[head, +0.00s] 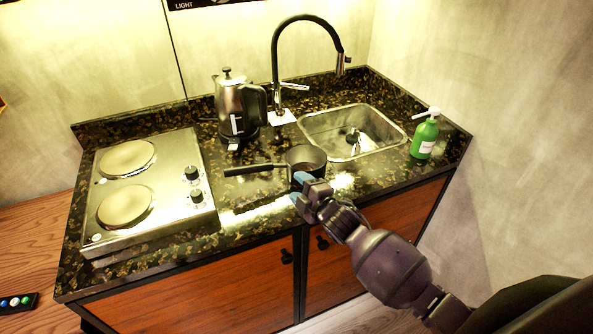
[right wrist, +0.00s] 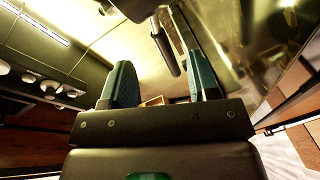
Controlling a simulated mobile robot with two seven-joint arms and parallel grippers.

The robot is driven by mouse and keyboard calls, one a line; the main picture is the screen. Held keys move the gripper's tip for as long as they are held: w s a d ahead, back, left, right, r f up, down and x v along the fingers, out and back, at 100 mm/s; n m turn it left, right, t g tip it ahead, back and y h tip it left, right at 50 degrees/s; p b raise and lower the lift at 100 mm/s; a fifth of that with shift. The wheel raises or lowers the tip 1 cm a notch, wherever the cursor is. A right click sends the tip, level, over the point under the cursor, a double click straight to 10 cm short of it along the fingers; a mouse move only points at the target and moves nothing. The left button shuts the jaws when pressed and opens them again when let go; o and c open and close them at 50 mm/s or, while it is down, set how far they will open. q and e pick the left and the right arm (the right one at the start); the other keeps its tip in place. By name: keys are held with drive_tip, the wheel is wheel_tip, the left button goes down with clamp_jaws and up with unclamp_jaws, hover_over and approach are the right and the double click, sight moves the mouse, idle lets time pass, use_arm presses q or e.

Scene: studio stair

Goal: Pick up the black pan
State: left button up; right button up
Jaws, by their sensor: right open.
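The black pan (head: 305,156) stands upright on the dark speckled counter, in front of the sink, in the head view. Its long black handle (head: 252,170) points left toward the hot plate. My right gripper (head: 299,188) is at the pan's near side, by the counter's front edge, with its blue fingertips toward the pan. The fingers are apart and hold nothing; this gap also shows in the right wrist view (right wrist: 164,82). I cannot tell whether a fingertip touches the pan. I cannot identify the pan surely in the right wrist view. My left gripper is not in view.
A two-plate electric cooker (head: 155,205) stands at the left. A steel kettle (head: 229,104) is behind the handle. The sink (head: 378,150) with its tall black tap (head: 274,55) lies behind the pan. A green soap bottle (head: 425,138) stands at the right.

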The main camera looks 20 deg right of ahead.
sight(279, 167)
drive_tip(key=x, duration=0.4)
drive_tip(key=shift+a, duration=0.1)
drive_tip(key=x, duration=0.4)
drive_tip(key=shift+r+p, duration=0.3)
drive_tip(key=shift+r, duration=0.05)
drive_tip(key=shift+w+f, duration=0.1)
drive_tip(key=shift+w, duration=0.55)
drive_tip(key=shift+a, duration=0.1)
clamp_jaws()
